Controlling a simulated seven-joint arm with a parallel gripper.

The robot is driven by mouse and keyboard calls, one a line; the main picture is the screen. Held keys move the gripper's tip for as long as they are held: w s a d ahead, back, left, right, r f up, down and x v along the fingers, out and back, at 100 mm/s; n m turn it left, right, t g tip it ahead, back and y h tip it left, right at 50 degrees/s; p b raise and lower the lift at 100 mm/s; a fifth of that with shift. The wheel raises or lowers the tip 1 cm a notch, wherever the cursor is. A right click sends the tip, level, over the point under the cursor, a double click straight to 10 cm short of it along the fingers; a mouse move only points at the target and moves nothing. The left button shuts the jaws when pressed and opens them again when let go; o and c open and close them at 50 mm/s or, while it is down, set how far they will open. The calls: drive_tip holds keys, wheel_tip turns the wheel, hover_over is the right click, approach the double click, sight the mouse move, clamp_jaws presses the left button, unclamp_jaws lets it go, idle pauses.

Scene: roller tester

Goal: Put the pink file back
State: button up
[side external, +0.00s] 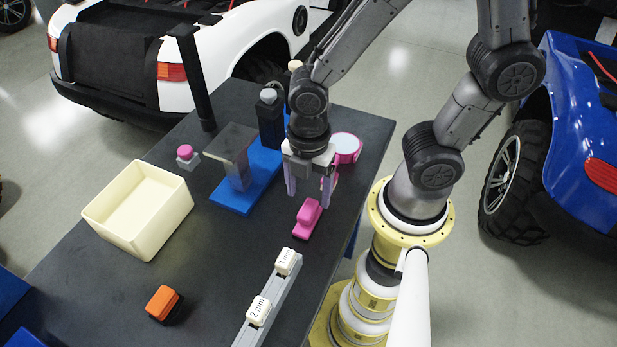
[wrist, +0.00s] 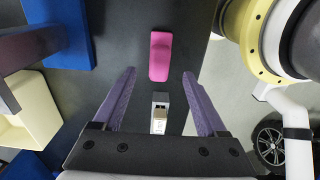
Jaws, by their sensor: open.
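A pink block-like piece with a raised grip, seemingly the pink file (side external: 308,217), lies on the dark table near its right edge. In the wrist view the pink file (wrist: 160,50) lies just beyond the fingertips, roughly centred between them. My gripper (side external: 308,192) is open and empty, pointing down, a little above and behind the file in the side view. Its two purple fingers also show in the wrist view (wrist: 158,74). They do not appear to touch the file.
A grey rail (side external: 273,299) carries white blocks marked 2 mm and 3 mm. A cream bin (side external: 160,228), an orange block (side external: 164,302), a blue-based stand (side external: 233,198), a pink button (side external: 185,152) and a pink-rimmed disc (side external: 346,147) surround open table.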

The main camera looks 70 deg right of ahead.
sight(308, 207)
wheel_tip(308, 207, up, 3)
drive_tip(key=shift+r, duration=0.45)
drive_tip(key=s+d+r+m+t, duration=0.1)
drive_tip(key=d+r+m, duration=0.3)
drive_tip(key=m, duration=0.5)
drive_tip(key=s+d+r+m+t, duration=0.1)
drive_tip(key=d+r+m+t, duration=0.3)
drive_tip(key=r+m, duration=0.5)
drive_tip(key=shift+s+r+t, duration=0.15)
drive_tip(key=shift+s+t, duration=0.15)
